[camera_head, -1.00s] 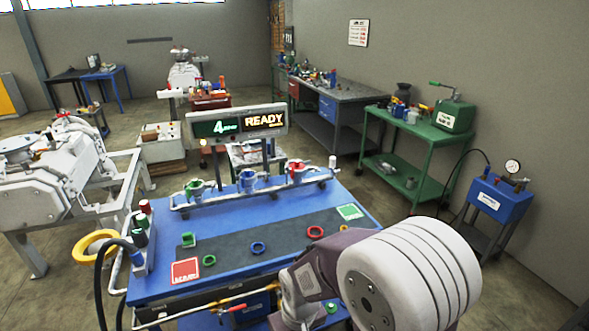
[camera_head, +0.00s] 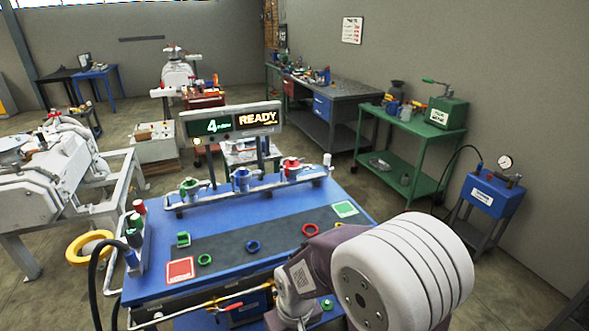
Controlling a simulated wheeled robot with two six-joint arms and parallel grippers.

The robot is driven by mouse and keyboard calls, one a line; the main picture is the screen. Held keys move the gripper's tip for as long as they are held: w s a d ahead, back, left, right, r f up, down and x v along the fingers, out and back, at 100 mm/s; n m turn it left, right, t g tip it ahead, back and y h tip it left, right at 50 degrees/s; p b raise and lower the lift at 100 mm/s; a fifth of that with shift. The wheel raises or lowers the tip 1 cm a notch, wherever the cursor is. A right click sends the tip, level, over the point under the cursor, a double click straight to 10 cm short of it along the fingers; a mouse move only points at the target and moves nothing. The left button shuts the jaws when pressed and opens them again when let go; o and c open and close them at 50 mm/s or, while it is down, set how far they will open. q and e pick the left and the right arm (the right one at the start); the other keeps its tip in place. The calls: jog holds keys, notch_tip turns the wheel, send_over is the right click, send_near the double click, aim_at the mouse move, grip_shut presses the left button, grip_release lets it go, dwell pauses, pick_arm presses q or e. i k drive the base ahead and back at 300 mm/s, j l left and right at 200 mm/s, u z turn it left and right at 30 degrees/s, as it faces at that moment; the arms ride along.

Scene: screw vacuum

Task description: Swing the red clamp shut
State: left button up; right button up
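The red clamp (camera_head: 291,165) is at the right of a row of three fittings on the pipe rail at the back of the blue table (camera_head: 190,223). It is small here, and I cannot tell how far open it stands. A blue one (camera_head: 241,177) is in the middle and a green one (camera_head: 190,187) at the left. One of my arms, with a large white joint, fills the lower right in front of the table. Neither of my grippers shows in this view.
A red ring (camera_head: 310,229), a blue ring (camera_head: 253,246) and a green ring (camera_head: 204,259) lie on the dark strip of the table. A display (camera_head: 232,122) reading READY stands behind the rail. A yellow ring (camera_head: 90,247) is at the left. The table's middle is mostly clear.

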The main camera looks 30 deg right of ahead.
aim_at(288, 171)
jog(key=i+l+u, duration=0.1)
jog(key=i+l, duration=0.25)
jog(key=l, duration=0.15)
jog(key=i+l+u, duration=0.15)
jog(key=i+l, duration=0.25)
jog(key=l, duration=0.1)
